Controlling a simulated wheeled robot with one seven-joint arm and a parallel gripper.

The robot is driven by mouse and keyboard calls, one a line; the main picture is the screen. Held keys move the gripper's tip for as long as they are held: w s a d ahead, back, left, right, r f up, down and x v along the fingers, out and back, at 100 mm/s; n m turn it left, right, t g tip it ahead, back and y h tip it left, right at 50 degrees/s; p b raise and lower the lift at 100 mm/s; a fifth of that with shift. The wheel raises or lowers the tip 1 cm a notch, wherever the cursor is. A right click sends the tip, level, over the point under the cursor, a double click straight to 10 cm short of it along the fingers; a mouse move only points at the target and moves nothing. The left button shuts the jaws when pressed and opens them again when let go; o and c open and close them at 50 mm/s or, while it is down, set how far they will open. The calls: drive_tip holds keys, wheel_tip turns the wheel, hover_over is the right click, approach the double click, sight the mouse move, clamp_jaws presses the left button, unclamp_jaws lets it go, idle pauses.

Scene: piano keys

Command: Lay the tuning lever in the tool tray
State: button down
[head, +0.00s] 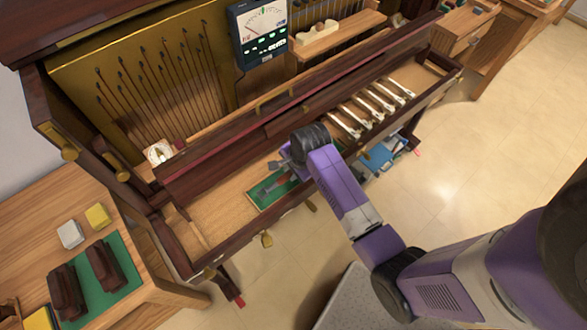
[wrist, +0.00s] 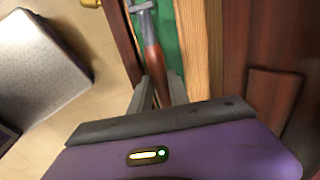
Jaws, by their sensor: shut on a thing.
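The tuning lever (wrist: 152,60) has a reddish-brown handle and a grey metal head, seen in the wrist view. My gripper (wrist: 160,92) is shut on the handle's near end, with one grey finger on each side. The metal end points away from my gripper, toward the top of the picture. Behind the lever is the green lining of the tool tray (wrist: 171,38). In the head view the green tray (head: 260,196) sits inside the open piano, and my gripper (head: 284,168) is over its far right part. I cannot tell whether the lever touches the lining.
Several white keys (head: 375,105) stand in the piano's key bed to the right. A dark wooden rail (head: 215,155) runs behind the tray. A meter (head: 262,30) stands on the piano. A side table (head: 50,215) at left holds dark blocks on a green mat.

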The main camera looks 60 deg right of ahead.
drive_tip(key=b+x, duration=0.2)
drive_tip(key=x, duration=0.2)
drive_tip(key=shift+w, duration=0.2)
drive_tip(key=b+x, duration=0.2)
drive_tip(key=b, duration=0.1)
drive_tip(key=shift+w+d+f, duration=0.1)
drive_tip(key=shift+w+f, duration=0.05)
drive_tip(key=shift+f, duration=0.25)
drive_tip(key=shift+f+b, duration=0.7)
drive_tip(key=shift+f, duration=0.35)
drive_tip(key=c, duration=1.2)
unclamp_jaws()
drive_tip(key=shift+o, duration=0.2)
